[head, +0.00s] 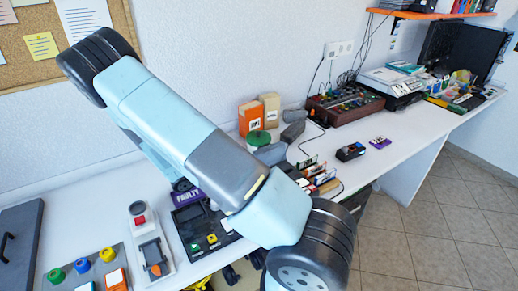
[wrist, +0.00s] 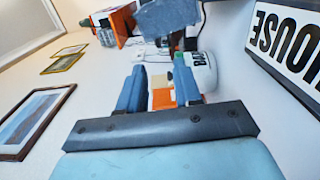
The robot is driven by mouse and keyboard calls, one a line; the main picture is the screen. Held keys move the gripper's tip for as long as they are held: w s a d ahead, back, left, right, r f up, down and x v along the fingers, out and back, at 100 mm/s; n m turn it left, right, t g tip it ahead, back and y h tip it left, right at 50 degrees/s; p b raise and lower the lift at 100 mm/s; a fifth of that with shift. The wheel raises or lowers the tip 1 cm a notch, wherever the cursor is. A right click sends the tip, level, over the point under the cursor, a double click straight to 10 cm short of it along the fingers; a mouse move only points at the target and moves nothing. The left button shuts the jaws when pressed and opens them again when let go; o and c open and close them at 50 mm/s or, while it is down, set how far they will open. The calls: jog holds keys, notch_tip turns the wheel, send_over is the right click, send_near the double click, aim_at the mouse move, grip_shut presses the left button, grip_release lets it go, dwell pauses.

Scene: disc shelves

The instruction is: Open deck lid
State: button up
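A dark device with a green and a yellow button (head: 203,240) lies on the white table below my arm, and my arm partly covers it. It may be the deck; I cannot make out its lid or whether that is open. My gripper (wrist: 159,88) shows in the wrist view as two blue fingers standing apart, with nothing held between them. The gripper is hidden in the head view. The wrist view points at a wall and distant items, and no deck lid can be recognised there.
A purple "FAULTY" label (head: 187,197) stands behind the dark device. A grey slider unit with a red button (head: 150,245) and several coloured knobs (head: 82,266) lie left. Cases (head: 318,178) stand right of my arm. Framed pictures (wrist: 30,120) and a "HOUSE" sign (wrist: 288,45) show in the wrist view.

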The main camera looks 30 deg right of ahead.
aim_at(260, 148)
jog(key=d, duration=1)
jog(key=shift+w+d, duration=0.15)
jog(key=shift+w, duration=0.05)
jog(key=shift+c, duration=0.4)
grip_shut()
jog(key=shift+s+f, duration=0.1)
jog(key=shift+f, duration=0.05)
